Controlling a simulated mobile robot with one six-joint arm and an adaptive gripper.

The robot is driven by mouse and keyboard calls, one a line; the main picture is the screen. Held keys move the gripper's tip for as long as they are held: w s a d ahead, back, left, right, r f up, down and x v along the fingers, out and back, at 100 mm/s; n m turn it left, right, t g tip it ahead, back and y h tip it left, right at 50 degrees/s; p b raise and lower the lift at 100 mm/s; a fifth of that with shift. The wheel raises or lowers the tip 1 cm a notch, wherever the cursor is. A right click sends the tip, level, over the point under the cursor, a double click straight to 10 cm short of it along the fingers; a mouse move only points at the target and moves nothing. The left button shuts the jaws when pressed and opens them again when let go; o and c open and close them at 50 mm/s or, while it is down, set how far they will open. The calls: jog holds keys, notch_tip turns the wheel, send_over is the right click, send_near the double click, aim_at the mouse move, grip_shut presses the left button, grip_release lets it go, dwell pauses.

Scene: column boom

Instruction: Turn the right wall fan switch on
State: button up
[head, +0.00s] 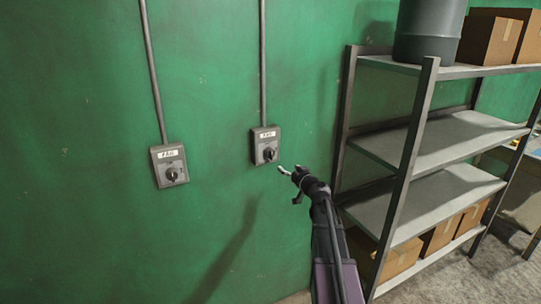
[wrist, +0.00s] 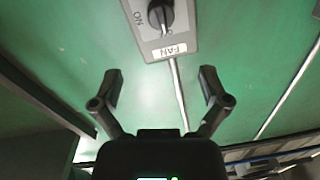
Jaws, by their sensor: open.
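The right fan switch (head: 265,146) is a grey box on the green wall, with a white label and a dark rotary knob (head: 268,154). In the wrist view, the nearby switch box (wrist: 178,32) shows inverted at the top, with a FAN label, an ON mark and a black knob (wrist: 160,16). My gripper (head: 288,184) is just right of and below the right switch in the head view. Its two fingers (wrist: 160,73) are spread and empty, and do not appear to touch the switch.
A similar left fan switch (head: 169,166) is on the wall. Conduits run up from both boxes. A metal shelf rack (head: 440,138) with cardboard boxes (head: 488,40) and a grey drum (head: 428,30) stands close on the right. The wall left of my gripper is otherwise clear.

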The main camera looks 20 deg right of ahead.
aim_at(273, 155)
jog(key=shift+w, duration=0.1)
jog(key=w, duration=0.4)
jog(key=w+a, duration=0.1)
jog(key=w, duration=0.8)
jog(key=shift+w+a, duration=0.15)
jog(key=shift+w, duration=0.15)
jog(key=c, duration=1.2)
